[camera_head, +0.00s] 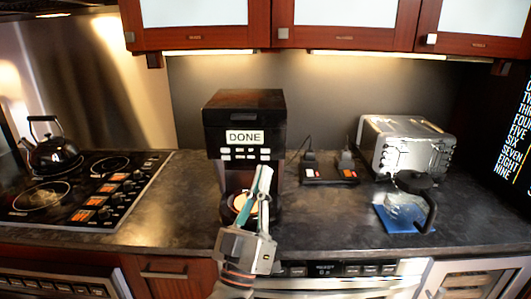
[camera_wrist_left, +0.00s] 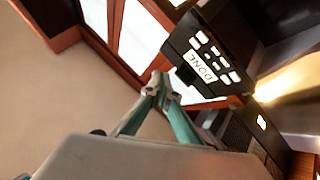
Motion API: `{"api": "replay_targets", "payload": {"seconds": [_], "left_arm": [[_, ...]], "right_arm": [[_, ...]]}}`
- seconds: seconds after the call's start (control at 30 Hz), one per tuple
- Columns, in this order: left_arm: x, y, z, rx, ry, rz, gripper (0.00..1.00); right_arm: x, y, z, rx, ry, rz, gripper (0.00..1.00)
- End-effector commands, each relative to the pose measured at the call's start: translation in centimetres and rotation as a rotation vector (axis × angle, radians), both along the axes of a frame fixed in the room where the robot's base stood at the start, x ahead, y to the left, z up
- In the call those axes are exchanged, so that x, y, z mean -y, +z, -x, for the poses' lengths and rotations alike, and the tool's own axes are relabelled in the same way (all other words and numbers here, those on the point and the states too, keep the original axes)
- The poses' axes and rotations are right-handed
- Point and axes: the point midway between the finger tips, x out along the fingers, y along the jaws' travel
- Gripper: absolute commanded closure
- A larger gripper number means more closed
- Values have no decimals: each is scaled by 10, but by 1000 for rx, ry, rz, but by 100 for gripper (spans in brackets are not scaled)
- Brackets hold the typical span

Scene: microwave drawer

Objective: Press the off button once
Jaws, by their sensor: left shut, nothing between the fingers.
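A black coffee machine (camera_head: 243,108) stands on the counter, with a white sign reading DONE (camera_head: 244,137) and rows of small white buttons (camera_head: 245,153) below it. I cannot read which button is the off button. My left gripper (camera_head: 264,172) is shut and empty, in front of the machine and just below the button rows. In the left wrist view the button panel (camera_wrist_left: 203,52) appears rotated, to the right of the shut fingertips (camera_wrist_left: 160,80). I see no clear contact between the fingertips and a button. My right gripper is out of view.
A stove (camera_head: 90,190) with a black kettle (camera_head: 53,155) is at left. Cabinets (camera_head: 345,24) hang above.

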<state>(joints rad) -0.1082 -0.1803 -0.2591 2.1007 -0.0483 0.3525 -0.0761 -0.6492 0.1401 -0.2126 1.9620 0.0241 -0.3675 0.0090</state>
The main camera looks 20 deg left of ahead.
Motion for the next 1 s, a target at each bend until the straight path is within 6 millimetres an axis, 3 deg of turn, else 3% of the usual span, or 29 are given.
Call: {"api": "replay_targets", "payload": {"seconds": [0.33, 0.5, 1.0], "left_arm": [[-13, -2, -45, 0, 1, -1, 100], [-17, 0, -61, 0, 0, -1, 100], [-20, 0, -71, -1, 0, -1, 100]], "right_arm": [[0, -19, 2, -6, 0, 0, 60], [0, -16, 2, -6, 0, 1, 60], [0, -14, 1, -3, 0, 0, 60]]}}
